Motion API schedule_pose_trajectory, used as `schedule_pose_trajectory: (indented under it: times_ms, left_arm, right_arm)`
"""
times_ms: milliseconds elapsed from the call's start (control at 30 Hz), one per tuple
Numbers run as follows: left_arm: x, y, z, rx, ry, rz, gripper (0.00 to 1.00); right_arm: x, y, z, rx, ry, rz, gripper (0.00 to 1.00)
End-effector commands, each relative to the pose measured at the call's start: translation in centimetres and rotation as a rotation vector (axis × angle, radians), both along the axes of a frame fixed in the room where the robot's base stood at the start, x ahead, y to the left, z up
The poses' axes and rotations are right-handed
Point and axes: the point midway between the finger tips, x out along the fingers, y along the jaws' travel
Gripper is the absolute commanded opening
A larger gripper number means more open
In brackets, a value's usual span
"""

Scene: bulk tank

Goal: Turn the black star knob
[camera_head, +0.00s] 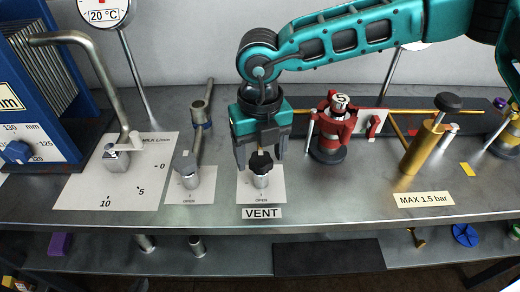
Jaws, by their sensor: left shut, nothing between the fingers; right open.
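The black star knob (262,163) sits on a short silver body on a white card, behind the label VENT (262,213). My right gripper (260,157), on the teal arm coming in from the right, points down over the knob. Its fingers are open, one to the left and one to the right of the knob's top. I cannot tell whether they touch it. My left gripper is not in view.
Left of the knob stands a valve with an upright lever (198,145). Further left is a bent pipe handle (120,100) over a scale card. Right are a red clamp-like fitting (332,130) and a brass cylinder (423,145) with a black knob. The bench front (330,213) is clear.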

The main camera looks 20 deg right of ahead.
Motion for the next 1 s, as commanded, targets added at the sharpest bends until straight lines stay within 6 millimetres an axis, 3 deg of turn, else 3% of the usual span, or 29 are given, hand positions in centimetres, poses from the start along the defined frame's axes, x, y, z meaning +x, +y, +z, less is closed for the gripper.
schedule_pose_trajectory:
  times_ms: [600, 1000]
  left_arm:
    - [-0.4, 0.0, -0.2, -0.001, 0.008, 0.0, 0.0]
    - [-0.5, 0.0, -1.1, -0.001, 0.009, 0.0, 0.0]
  right_arm:
    - [0.0, 0.0, 0.1, -0.001, 0.0, 0.0, 0.15]
    - [0.0, 0.1, -0.1, 0.0, 0.0, 0.087, 0.15]
